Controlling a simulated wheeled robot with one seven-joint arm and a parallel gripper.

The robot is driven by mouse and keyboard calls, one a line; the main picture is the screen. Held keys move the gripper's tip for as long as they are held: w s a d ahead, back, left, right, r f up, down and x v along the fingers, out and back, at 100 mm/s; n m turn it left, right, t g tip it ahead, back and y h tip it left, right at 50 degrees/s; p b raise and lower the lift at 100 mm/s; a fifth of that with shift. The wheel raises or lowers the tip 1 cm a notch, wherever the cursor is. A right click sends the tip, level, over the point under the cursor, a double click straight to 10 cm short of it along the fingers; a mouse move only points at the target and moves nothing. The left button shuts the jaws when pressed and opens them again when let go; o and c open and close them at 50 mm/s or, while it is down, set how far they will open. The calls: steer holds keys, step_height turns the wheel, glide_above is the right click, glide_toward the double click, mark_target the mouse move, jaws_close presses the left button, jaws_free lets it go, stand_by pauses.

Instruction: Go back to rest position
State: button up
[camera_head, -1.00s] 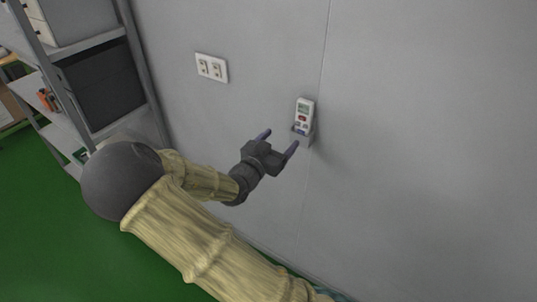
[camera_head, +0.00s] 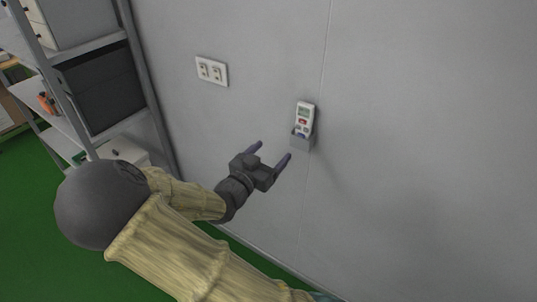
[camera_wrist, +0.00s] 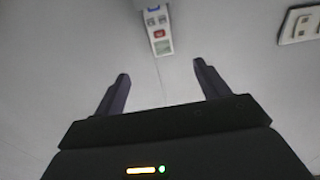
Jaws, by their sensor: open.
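My gripper (camera_head: 271,154) is open and empty in front of the grey wall, with its two dark fingers spread apart. It also shows in the wrist view (camera_wrist: 160,85), with nothing between the fingers. A small white remote-like device (camera_head: 305,116) with a screen and a red button sits upright in a grey holder (camera_head: 302,143) on the wall. The device also shows in the wrist view (camera_wrist: 157,30), beyond the fingertips. In the head view, my gripper is below and left of the device, apart from it.
A white wall switch plate (camera_head: 212,71) is on the wall left of the device; it also shows in the wrist view (camera_wrist: 300,24). A grey shelf unit (camera_head: 143,75) with a dark box (camera_head: 101,86) stands at the left. The wall to the right is bare. The floor is green.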

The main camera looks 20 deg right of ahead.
stand_by(0.3)
step_height(320, 180, down, 10)
steer(key=s+a+n+g+y, duration=0.2)
steer(key=n+g+y, duration=0.2)
steer(key=y, duration=0.6)
steer(key=s+a+r+n+g+y, duration=0.1)
steer(key=s+r+n+g+y, duration=0.1)
steer(key=s, duration=0.5)
steer(key=s+a+r+n+g+y, duration=0.1)
steer(key=s+r+n+g+y, duration=0.1)
steer(key=s+n, duration=0.2)
steer(key=s, duration=0.3)
steer(key=shift+s+r, duration=0.25)
steer(key=shift+r, duration=0.05)
steer(key=shift+a, duration=0.1)
